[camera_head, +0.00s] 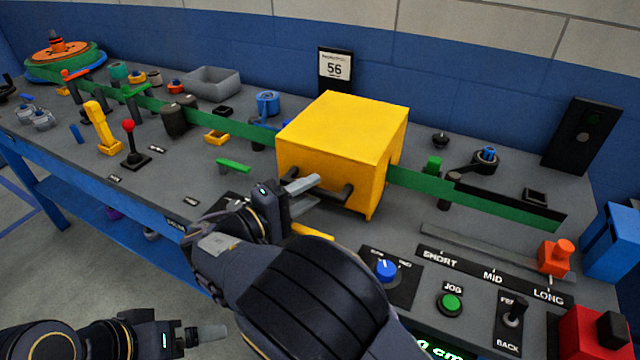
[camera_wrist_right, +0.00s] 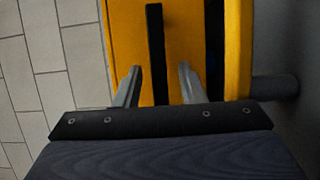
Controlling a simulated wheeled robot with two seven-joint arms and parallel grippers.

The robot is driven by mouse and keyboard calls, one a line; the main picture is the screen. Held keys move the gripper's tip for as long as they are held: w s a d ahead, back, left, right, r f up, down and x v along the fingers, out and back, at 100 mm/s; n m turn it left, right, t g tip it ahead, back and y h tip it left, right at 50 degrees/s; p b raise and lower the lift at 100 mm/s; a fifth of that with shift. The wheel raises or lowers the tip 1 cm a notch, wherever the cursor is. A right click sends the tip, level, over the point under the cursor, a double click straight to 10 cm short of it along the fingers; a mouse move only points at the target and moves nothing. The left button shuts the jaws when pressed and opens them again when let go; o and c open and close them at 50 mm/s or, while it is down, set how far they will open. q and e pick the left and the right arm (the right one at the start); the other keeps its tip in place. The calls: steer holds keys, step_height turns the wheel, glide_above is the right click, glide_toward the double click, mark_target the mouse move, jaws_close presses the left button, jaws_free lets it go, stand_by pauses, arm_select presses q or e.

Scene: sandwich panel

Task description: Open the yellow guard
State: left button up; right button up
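The yellow guard (camera_head: 340,130) is a box standing over the green strip in the middle of the panel, closed down on it. A dark bar handle (camera_head: 345,195) runs along its front face, partly hidden by my right gripper. My right gripper (camera_head: 304,190) is at this handle. In the right wrist view my right gripper (camera_wrist_right: 158,84) has its fingers apart, one on each side of the black handle bar (camera_wrist_right: 155,45), with gaps visible. The guard's yellow face (camera_wrist_right: 180,40) fills the view behind. My left gripper (camera_head: 208,334) is low at the left, off the panel and away from the guard.
A red-knobbed lever (camera_head: 129,138) and a yellow lever (camera_head: 99,125) stand to the left. A blue knob (camera_head: 386,268), green button (camera_head: 449,303) and orange slider (camera_head: 556,256) lie front right. A counter sign (camera_head: 335,70) stands behind the guard, and a grey bin (camera_head: 212,80) back left.

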steer(key=shift+s+a, duration=0.1)
steer(key=shift+c, duration=0.5)
jaws_close()
steer(key=shift+r, duration=0.15)
